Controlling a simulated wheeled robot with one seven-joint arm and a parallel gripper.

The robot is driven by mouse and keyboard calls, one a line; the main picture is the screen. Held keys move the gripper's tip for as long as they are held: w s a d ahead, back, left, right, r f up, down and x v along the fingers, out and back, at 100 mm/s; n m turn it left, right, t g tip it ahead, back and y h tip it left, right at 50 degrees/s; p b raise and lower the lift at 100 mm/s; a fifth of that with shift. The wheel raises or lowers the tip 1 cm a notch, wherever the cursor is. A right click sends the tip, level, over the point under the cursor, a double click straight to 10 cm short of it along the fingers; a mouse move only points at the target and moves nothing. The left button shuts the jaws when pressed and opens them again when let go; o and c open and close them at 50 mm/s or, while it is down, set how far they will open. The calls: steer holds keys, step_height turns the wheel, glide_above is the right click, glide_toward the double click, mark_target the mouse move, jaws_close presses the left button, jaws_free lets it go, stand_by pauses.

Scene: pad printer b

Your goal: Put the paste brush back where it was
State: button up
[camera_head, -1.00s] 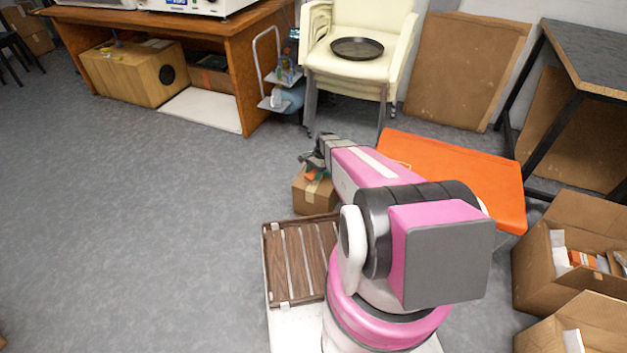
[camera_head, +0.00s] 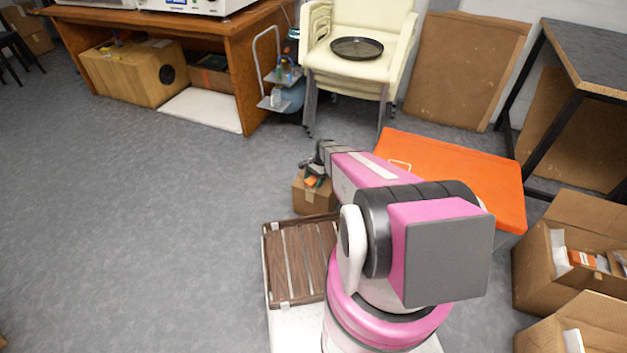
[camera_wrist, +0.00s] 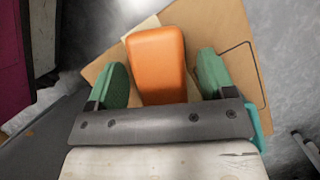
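My gripper (camera_wrist: 162,84) is open, with a green pad on each side of an orange, rounded, block-like thing (camera_wrist: 157,62). Gaps show between this thing and both pads. I cannot tell whether it is part of the paste brush; no bristles show. It lies over a small brown cardboard box (camera_wrist: 226,30). In the head view my gripper (camera_head: 313,174) is at this box (camera_head: 313,197), low over the floor, with the orange thing (camera_head: 311,182) just visible. A teal edge (camera_wrist: 258,122) shows beside the gripper in the wrist view.
A brown slatted tray (camera_head: 268,285) lies near my base. An orange-topped surface (camera_head: 465,178) is right of my arm. Open cartons (camera_head: 540,268) stand at the right. Stacked cream chairs (camera_head: 345,85) hold a dark round tray (camera_head: 357,41). The floor at left is clear.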

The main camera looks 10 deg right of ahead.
steer(key=v, duration=1.2)
steer(key=s+a+r+n+t+h, duration=0.1)
steer(key=s+r+n, duration=0.4)
steer(key=s+r, duration=0.5)
steer(key=s+a+r+n+t+h, duration=0.1)
steer(key=s+a+r+n+h, duration=0.1)
steer(key=s+r+n, duration=0.4)
steer(key=s+a+r, duration=0.1)
steer(key=s+r, duration=0.3)
steer(key=s, duration=0.2)
steer(key=shift+r+t+h, duration=0.25)
steer(key=shift+t+h, duration=0.05)
steer(key=shift+h, duration=0.1)
